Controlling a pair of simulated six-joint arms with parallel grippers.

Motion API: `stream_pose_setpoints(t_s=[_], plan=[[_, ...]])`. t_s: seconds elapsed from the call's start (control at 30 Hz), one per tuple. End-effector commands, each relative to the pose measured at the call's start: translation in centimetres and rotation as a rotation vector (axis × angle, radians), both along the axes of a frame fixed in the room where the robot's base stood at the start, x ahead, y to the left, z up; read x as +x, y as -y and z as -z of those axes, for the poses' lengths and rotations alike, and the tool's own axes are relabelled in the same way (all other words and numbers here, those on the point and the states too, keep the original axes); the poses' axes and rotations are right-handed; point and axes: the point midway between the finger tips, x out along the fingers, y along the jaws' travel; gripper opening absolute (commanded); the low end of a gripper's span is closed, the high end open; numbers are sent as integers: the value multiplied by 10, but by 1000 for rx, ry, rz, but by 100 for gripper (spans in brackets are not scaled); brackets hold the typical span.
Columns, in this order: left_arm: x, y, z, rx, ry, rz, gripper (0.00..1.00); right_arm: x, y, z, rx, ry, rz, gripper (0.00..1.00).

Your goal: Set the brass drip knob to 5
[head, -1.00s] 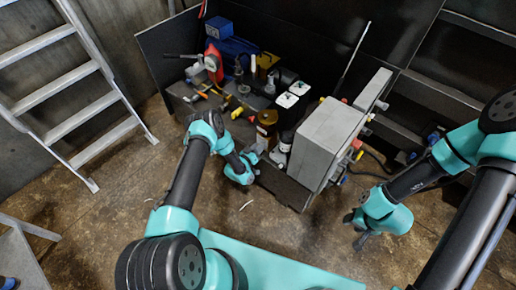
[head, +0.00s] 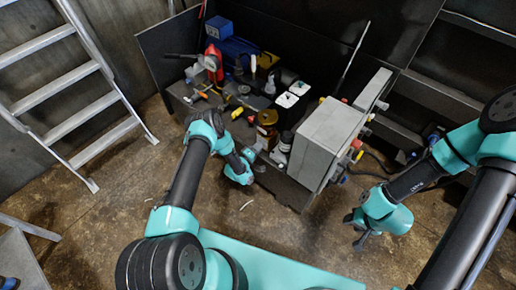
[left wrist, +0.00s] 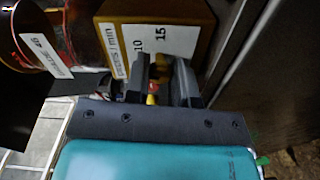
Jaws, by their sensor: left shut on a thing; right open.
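The brass drip feeder block (left wrist: 175,25) fills the top of the left wrist view. Its white scale plate shows "min", 10 and 15; no 5 is readable. My left gripper (left wrist: 167,75) is shut on the knob at the block's near face. The fingers hide most of the knob, so its pointer and setting cannot be read. In the head view my left gripper (head: 256,152) is at the front of the bench, just below the amber oil reservoir (head: 267,117). My right gripper (head: 357,241) is open and empty above the floor at the right.
A large grey box (head: 327,137) stands right of the left gripper. White-topped containers (head: 287,99) and a red device (head: 213,62) stand behind on the bench. A ladder (head: 75,90) leans at the left.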

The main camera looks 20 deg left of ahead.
Motion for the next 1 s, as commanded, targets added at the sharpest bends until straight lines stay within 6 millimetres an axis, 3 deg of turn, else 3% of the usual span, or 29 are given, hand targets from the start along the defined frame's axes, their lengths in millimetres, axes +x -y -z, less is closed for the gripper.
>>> stream_pose_setpoints(t_s=[0.6,1.0], plan=[[0,0,0,-504,-191,0,0,0,0,0,0,0,0,43],[0,0,0,-632,-240,1,0,0,0,0,0,0,0,43]])
